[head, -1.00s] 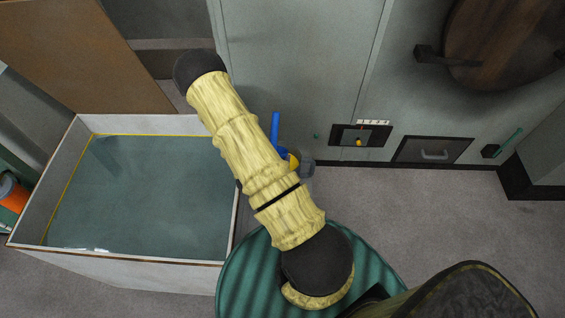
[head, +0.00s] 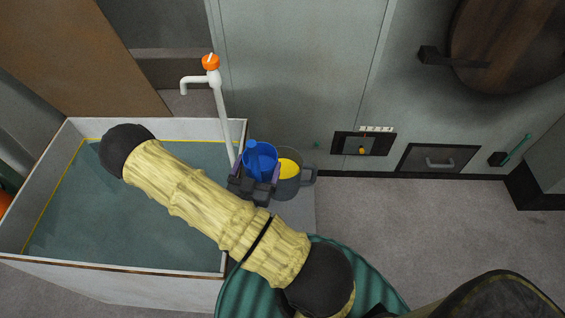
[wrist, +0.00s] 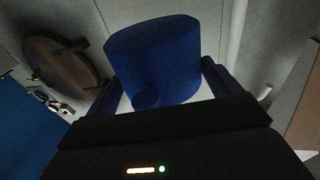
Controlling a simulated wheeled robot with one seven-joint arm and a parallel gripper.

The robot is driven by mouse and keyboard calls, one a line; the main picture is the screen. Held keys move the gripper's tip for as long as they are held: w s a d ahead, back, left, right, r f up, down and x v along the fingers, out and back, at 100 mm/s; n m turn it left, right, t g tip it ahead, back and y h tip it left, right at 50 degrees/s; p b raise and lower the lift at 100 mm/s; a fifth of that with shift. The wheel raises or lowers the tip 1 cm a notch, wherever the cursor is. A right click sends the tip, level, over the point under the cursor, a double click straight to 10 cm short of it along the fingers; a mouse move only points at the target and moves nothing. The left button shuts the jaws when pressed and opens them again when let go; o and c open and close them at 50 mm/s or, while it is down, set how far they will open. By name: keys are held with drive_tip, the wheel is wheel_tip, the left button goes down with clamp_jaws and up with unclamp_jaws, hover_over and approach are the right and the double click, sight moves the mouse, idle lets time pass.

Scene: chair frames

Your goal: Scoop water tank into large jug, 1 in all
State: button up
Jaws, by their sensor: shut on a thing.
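The water tank (head: 237,135) is a white-walled open box at the left of the head view, holding flat teal water. The large jug (head: 291,188) is a grey see-through vessel with a handle on its right, standing right of the tank. Yellow shows inside its mouth. My gripper (head: 256,177) is shut on a blue scoop (head: 263,161), which is cup-shaped with a short upright handle. The scoop is just left of the jug and overlaps its edge in the picture. It fills the middle of the wrist view (wrist: 155,55). I cannot tell what is inside it.
A white tap (head: 222,105) with an orange knob rises behind the tank's right wall. A green ribbed round surface (head: 375,290) lies below my arm. A grey cabinet wall (head: 290,70) stands behind the jug. The floor (head: 420,215) at the right is clear.

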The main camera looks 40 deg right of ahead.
idle(0.4)
wheel_tip(320, 180, up, 5)
drive_tip(key=p, duration=0.5)
idle(0.4)
